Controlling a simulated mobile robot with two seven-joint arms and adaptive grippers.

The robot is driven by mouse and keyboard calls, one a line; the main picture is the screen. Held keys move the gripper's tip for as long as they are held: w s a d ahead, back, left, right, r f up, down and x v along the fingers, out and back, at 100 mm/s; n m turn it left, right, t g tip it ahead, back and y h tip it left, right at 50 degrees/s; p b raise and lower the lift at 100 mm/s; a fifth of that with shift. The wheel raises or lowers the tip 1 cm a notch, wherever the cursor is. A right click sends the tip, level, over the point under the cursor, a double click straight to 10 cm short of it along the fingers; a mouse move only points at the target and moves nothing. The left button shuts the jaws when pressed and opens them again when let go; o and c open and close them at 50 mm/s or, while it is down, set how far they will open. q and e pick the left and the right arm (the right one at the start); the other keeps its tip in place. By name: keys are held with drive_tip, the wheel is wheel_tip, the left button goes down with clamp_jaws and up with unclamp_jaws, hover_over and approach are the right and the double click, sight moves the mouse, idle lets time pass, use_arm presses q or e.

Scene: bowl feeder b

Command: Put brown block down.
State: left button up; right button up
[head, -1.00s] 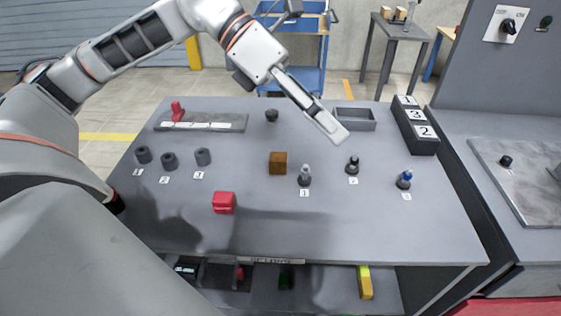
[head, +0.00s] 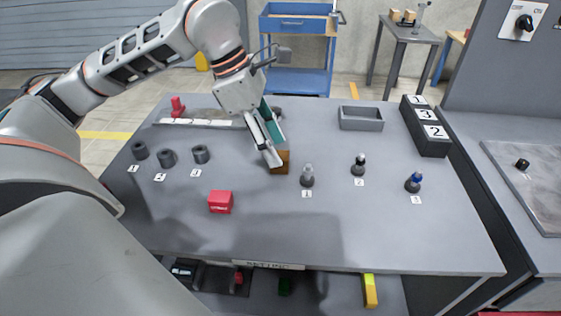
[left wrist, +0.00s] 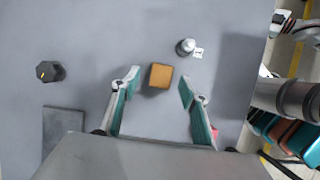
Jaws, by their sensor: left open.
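The brown block (head: 284,163) sits on the grey table, partly hidden behind my left gripper in the head view. In the left wrist view the brown block (left wrist: 160,76) lies on the table between and just beyond the open fingertips, apart from both. My left gripper (head: 276,151) is open and empty, reaching down beside the block; its fingers with teal pads show in the left wrist view (left wrist: 158,82). My right gripper is not seen in the head view.
A red block (head: 220,202) lies front left. Grey rings (head: 168,158) stand at left; several small pegs, such as the white-topped one (head: 307,176), stand right of the brown block. A grey tray (head: 361,118) and a numbered black box (head: 425,127) are at the back right. The front middle is clear.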

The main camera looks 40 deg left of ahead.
sight(280, 155)
use_arm(q)
drive_tip(key=x, duration=0.4)
drive_tip(key=shift+s+a, duration=0.1)
drive_tip(key=shift+r, duration=0.1)
drive_tip(key=shift+c, duration=1)
clamp_jaws()
drive_tip(key=shift+r, duration=0.1)
drive_tip(key=shift+r, duration=0.5)
wheel_tip(280, 155, up, 19)
drive_tip(key=p, duration=0.4)
